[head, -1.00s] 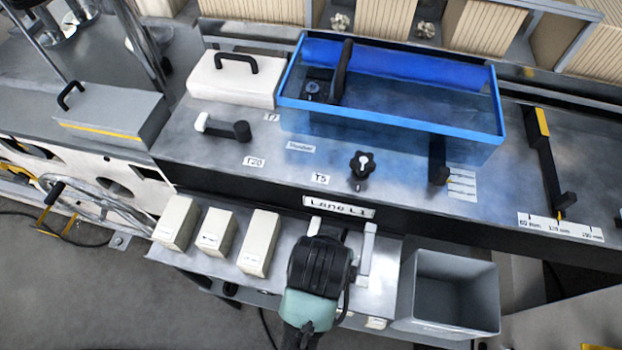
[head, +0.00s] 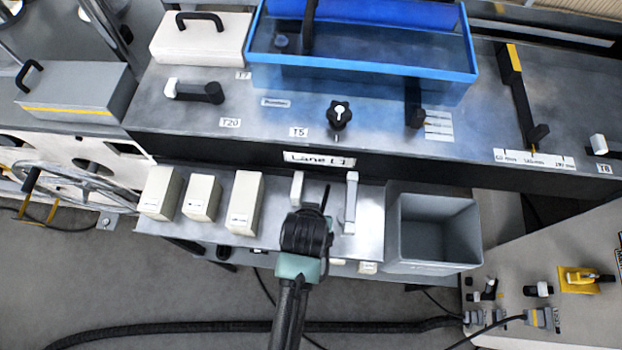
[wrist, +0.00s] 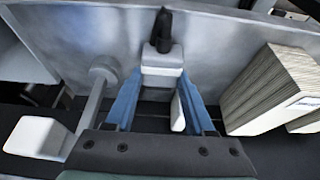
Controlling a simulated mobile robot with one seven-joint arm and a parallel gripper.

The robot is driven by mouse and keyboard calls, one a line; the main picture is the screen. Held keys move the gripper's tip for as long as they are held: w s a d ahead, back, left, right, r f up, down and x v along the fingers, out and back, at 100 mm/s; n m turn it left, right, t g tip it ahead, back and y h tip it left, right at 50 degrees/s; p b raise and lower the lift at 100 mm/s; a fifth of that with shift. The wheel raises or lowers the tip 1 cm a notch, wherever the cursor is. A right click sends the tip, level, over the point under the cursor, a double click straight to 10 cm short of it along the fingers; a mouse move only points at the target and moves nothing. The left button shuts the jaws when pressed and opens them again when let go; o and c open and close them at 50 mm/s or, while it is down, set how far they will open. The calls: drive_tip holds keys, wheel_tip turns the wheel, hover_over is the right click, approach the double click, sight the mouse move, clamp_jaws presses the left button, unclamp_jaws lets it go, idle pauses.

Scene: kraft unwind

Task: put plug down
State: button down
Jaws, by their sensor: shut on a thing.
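I cannot tell whether the plug touches the shelf (head: 270,225).
Several cream boxes (head: 160,192) stand to the left. A grey open bin (head: 433,267) is to the right. A panel with connectors (head: 543,318) and a yellow part (head: 578,280) is at lower right.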

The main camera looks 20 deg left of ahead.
drive_tip(key=shift+c, duration=1.3)
unclamp_jaws()
